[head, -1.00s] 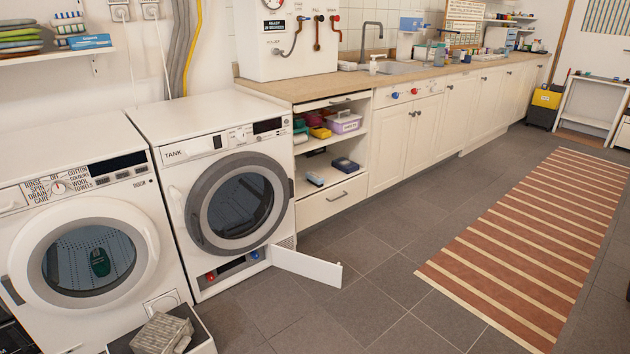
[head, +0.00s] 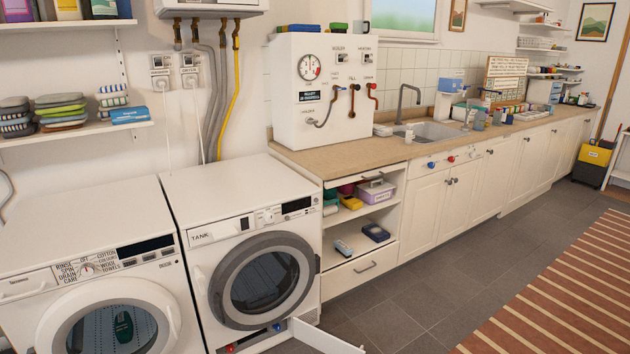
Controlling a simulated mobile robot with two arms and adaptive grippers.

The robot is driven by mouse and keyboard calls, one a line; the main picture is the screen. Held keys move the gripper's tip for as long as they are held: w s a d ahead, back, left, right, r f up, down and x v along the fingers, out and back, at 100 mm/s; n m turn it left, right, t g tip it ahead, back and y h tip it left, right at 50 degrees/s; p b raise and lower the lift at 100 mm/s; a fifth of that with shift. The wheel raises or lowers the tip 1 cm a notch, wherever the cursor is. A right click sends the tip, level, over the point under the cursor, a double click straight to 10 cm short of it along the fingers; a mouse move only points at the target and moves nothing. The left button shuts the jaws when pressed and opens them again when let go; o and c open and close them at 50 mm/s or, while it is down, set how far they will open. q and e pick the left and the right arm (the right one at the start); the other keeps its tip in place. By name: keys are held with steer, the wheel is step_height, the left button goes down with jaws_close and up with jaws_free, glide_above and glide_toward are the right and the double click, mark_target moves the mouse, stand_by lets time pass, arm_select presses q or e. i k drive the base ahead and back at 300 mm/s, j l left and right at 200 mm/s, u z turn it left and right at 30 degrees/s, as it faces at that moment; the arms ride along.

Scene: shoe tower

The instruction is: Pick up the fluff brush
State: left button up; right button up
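I cannot tell for certain which thing is the fluff brush. A small grey-blue, brush-like object (head: 343,247) lies on the lower shelf of the open cabinet, left of a dark blue box (head: 376,232). A dark green object (head: 123,327) shows behind the round door glass of the left washing machine (head: 95,262); its kind is unclear. Neither of my grippers is in view.
The TANK machine (head: 215,205) has its low flap (head: 325,338) standing open into the floor space. The cabinet's upper shelf holds cloths and a lilac box (head: 376,192). Grey floor (head: 415,290) is clear before the cabinets, beside a striped rug (head: 570,300).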

mark_target(345, 251)
steer(key=i+l+z, duration=0.25)
steer(key=z, duration=0.15)
steer(key=i+l+z, duration=0.1)
steer(key=i+z, duration=0.65)
steer(key=i+j+z, duration=0.15)
steer(key=i+z, duration=0.2)
steer(key=i, duration=0.15)
steer(key=i+l, duration=0.1)
steer(key=i, duration=0.35)
steer(key=i+l+u, duration=0.1)
steer(key=i, duration=0.35)
steer(key=i+u, duration=0.2)
steer(key=u, duration=0.3)
steer(key=i+l+u, duration=0.15)
steer(key=u, duration=0.3)
steer(key=i+l+u, duration=0.2)
steer(key=u, duration=0.3)
